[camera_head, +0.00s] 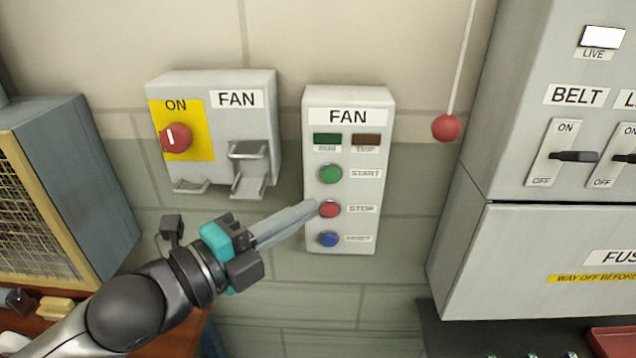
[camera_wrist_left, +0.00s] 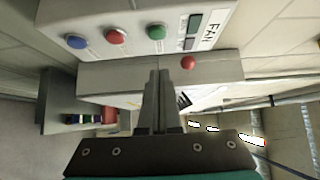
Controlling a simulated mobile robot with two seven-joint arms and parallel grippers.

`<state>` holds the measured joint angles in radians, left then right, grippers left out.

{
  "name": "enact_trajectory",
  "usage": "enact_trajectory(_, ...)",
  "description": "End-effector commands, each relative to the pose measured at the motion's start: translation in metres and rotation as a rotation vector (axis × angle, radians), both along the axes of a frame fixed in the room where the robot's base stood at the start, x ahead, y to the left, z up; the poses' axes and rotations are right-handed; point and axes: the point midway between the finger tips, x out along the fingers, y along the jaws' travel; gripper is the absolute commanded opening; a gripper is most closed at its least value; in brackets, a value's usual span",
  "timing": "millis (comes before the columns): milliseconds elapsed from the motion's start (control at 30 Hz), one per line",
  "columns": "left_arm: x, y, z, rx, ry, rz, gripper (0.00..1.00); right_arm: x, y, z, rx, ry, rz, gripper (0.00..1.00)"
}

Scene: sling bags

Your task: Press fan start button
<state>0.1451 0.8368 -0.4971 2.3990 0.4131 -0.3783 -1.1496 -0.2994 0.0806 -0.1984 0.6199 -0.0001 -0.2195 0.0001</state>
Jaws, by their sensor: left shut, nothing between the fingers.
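The fan control box (camera_head: 346,125) is a pale grey box on the wall, labelled FAN. Its green START button (camera_head: 330,173) sits above the red STOP button (camera_head: 329,209) and a blue button (camera_head: 328,239). The START button also shows in the left wrist view (camera_wrist_left: 156,31), with no finger on it. My left gripper (camera_head: 314,207) is shut and empty, its fingertips by the box's left edge at the height of STOP, below START. In the left wrist view the shut fingers (camera_wrist_left: 157,73) appear apart from the buttons. My right gripper is not in view.
A second FAN box (camera_head: 215,130) with a red ON knob and a metal bracket is left of the control box. A red ball (camera_head: 446,127) hangs on a cord to the right. A grey switch cabinet (camera_head: 500,240) stands further right, a mesh-fronted unit (camera_head: 85,165) at left.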

Motion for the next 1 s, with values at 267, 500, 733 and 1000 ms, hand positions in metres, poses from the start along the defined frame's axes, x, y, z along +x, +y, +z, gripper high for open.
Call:
enact_trajectory(267,0.032,-0.024,0.002,0.001,-0.001,0.000,0.00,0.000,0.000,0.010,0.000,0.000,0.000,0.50)
enact_trajectory(500,0.056,-0.023,0.000,0.001,0.000,-0.001,0.00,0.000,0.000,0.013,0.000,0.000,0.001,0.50)
enact_trajectory(733,0.062,-0.023,0.000,0.000,0.000,-0.001,0.00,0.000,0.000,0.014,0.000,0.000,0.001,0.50)
enact_trajectory(1000,0.062,-0.023,0.000,0.000,0.000,-0.001,0.00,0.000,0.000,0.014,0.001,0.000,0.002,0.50)
